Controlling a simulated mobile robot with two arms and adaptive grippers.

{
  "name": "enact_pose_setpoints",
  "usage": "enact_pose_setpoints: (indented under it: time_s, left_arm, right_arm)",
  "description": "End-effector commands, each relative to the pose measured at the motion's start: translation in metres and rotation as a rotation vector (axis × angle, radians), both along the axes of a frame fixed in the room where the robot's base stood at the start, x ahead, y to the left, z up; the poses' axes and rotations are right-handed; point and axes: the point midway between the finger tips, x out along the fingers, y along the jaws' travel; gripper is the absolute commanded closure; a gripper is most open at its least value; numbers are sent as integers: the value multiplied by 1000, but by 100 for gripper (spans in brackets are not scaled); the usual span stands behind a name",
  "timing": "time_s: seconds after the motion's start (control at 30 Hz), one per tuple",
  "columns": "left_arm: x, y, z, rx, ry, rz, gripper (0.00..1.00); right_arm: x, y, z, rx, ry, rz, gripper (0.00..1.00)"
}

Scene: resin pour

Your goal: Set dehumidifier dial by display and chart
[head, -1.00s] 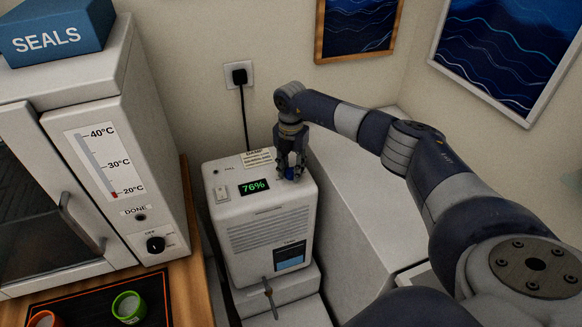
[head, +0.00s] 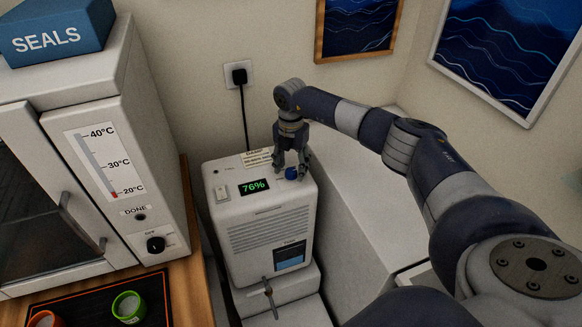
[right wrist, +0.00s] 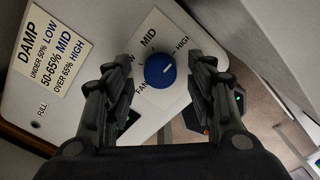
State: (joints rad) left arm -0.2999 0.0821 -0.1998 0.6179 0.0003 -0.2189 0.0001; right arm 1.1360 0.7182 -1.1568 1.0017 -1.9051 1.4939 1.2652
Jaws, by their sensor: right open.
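The white dehumidifier (head: 265,232) stands by the wall, with a green display (head: 254,187) reading 76%. Its blue dial (head: 291,173) is on the top panel and shows in the right wrist view (right wrist: 159,71); its white pointer mark points to the upper right, toward HIGH. LOW, MID and FAN labels surround it. The DAMP chart (right wrist: 54,54) reads under 50% LOW, 50-65% MID, over 65% HIGH. My right gripper (head: 291,166) is open just above the dial, its fingers on either side in the wrist view and apart from it. My left gripper is out of view.
An oven-like cabinet (head: 150,150) with a temperature scale and its own black knob (head: 156,245) stands left, a blue SEALS box (head: 58,32) on top. Green and orange cups sit on a dark mat in front. A pale boxy surface (head: 350,200) lies right of the dehumidifier.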

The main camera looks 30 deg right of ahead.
Motion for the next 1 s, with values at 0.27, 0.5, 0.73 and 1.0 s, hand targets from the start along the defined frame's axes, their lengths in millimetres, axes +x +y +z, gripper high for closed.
enact_pose_setpoints:
  time_s: [0.27,0.5,0.73,1.0]
  left_arm:
    - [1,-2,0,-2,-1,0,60]
    - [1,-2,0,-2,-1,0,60]
    - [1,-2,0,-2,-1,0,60]
    - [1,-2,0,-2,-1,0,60]
  right_arm:
    - [2,-1,57,0,-7,-1,49]
    - [1,0,99,0,-4,-1,49]
    - [1,-1,113,0,-2,-1,49]
    - [1,-1,113,0,-2,-1,49]
